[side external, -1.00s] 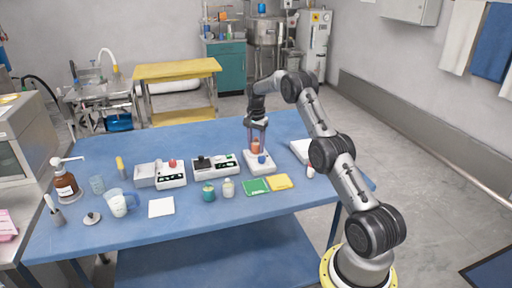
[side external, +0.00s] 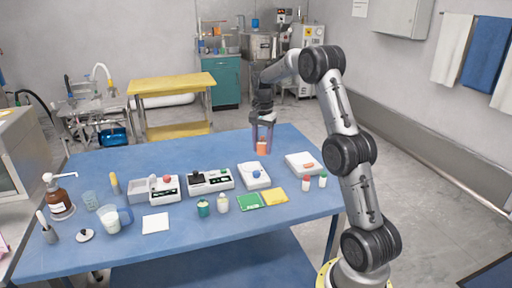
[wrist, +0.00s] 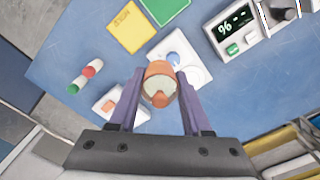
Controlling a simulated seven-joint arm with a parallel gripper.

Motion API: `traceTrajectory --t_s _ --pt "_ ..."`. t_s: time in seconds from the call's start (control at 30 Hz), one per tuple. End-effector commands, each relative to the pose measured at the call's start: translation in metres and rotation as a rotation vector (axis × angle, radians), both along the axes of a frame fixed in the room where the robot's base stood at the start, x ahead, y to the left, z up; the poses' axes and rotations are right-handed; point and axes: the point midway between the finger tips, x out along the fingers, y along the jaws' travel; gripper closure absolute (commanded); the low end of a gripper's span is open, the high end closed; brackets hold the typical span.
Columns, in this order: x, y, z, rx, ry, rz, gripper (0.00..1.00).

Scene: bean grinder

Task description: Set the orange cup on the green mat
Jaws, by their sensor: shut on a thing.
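The orange cup (side external: 262,148) is held between the purple fingers of my gripper (side external: 262,135), above the table behind the white block with a blue knob (side external: 254,176). In the wrist view the cup (wrist: 158,70) sits between the fingertips of my gripper (wrist: 158,88), its pale inside facing the camera. The green mat (side external: 249,201) lies flat near the front of the table, bare, in front of the white block. Part of the green mat (wrist: 165,8) shows at the top edge of the wrist view.
A yellow mat (side external: 274,196) lies beside the green one.

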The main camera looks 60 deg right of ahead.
Motion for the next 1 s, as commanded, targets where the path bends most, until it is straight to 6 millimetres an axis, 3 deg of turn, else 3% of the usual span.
traceTrajectory --t_s 0.3,0.43,0.8,1.0 --pt "-0.025 0.021 0.016 -0.003 -0.004 -0.006 1.0" --pt "-0.034 0.028 0.004 0.002 0.003 -0.044 1.0" --pt "-0.092 0.115 -0.013 0.013 0.021 -0.066 1.0" --pt "-0.118 0.15 -0.015 0.011 0.02 -0.036 1.0"
